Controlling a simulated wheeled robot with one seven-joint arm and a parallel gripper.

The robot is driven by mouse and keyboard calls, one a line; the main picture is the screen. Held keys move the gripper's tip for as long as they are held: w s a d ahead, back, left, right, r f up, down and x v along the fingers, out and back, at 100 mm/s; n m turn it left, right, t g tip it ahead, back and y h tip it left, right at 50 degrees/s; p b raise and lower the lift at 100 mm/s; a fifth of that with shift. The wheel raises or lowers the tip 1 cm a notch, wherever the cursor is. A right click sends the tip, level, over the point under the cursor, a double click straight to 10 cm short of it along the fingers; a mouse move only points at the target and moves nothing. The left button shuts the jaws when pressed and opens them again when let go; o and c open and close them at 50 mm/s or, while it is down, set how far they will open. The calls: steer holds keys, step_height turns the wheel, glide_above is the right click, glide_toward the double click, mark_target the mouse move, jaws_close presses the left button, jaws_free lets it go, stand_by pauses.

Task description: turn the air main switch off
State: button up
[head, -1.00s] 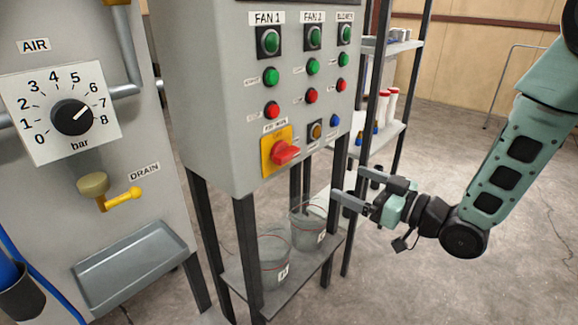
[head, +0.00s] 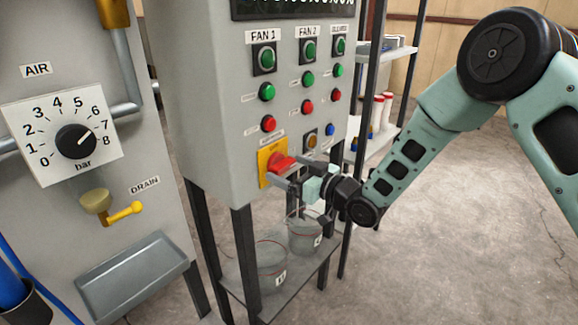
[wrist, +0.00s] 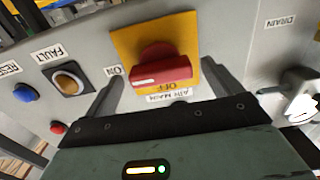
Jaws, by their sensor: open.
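The air main switch is a red rotary handle (head: 281,163) on a yellow plate (head: 264,168) at the lower front of the grey control box. In the wrist view, seen upside down, the red handle (wrist: 165,70) lies crosswise, with a pale mark near its left end, on the side of the ON label (wrist: 113,70). OFF is printed on the plate below the handle, above the AIR MAIN label (wrist: 168,94). My gripper (head: 286,172) is open in front of the switch. Its fingers stand either side of the handle in the wrist view; I cannot tell whether they touch it.
An amber FAULT button (wrist: 67,80) and a blue button (wrist: 26,92) are beside the switch. Buckets (head: 305,237) stand on the shelf below. The AIR dial (head: 76,141) and yellow drain valve (head: 124,212) are to the left. Open floor lies right.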

steer(key=shift+w+a, duration=0.2)
steer(key=shift+a, duration=0.1)
steer(key=c, duration=1)
